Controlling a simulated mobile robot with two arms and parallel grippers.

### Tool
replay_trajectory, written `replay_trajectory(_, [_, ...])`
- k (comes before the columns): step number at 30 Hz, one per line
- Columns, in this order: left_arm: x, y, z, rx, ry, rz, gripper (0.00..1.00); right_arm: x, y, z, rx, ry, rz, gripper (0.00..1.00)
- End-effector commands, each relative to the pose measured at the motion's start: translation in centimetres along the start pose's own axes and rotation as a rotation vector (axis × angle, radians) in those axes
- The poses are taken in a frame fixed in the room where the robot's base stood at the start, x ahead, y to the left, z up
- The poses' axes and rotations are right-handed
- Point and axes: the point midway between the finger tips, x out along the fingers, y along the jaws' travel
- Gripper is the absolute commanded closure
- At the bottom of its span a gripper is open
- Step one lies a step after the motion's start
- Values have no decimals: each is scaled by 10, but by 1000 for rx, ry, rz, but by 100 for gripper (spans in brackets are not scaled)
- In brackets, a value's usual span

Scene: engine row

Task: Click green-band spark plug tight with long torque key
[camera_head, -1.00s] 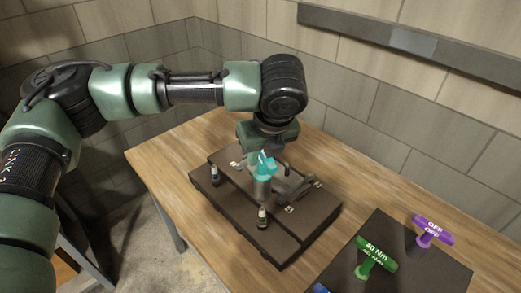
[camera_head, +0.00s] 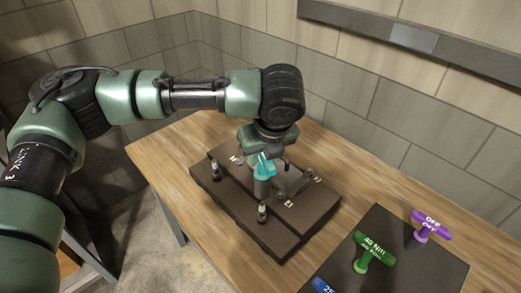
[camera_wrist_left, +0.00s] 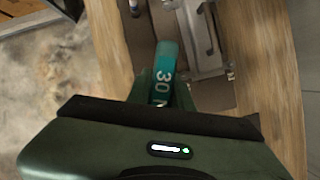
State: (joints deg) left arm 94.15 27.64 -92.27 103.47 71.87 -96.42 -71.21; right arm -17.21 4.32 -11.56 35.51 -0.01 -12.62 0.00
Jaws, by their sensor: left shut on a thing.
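My left gripper (camera_head: 264,158) is shut on the teal T-handle of a torque key (camera_head: 263,168). In the left wrist view the handle (camera_wrist_left: 166,62) reads "30 N", with the rest cut off. The key stands roughly upright over the middle of the dark engine block (camera_head: 285,229), its grey shaft running down; what its lower end meets is hidden. One spark plug (camera_head: 215,171) stands at the block's left and another (camera_head: 262,213) at its front. Their band colours are too small to tell surely; I cannot make out a green band. My right gripper is not in view.
A dark mat (camera_head: 405,262) at the front right holds a green "40 Nm" key (camera_head: 373,252), a purple "OFF" key (camera_head: 431,226) and part of a blue key (camera_head: 324,286). A grey part (camera_head: 291,184) lies on the block beside the held key. Bare wood (camera_head: 345,181) lies right of the block.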

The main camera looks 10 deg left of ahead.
Motion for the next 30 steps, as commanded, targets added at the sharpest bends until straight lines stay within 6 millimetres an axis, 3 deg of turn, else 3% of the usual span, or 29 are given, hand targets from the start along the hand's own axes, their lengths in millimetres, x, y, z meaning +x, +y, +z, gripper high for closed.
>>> replay_trajectory(30, [62, 0, -26, -1, -1, -1, 100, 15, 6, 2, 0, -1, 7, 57])
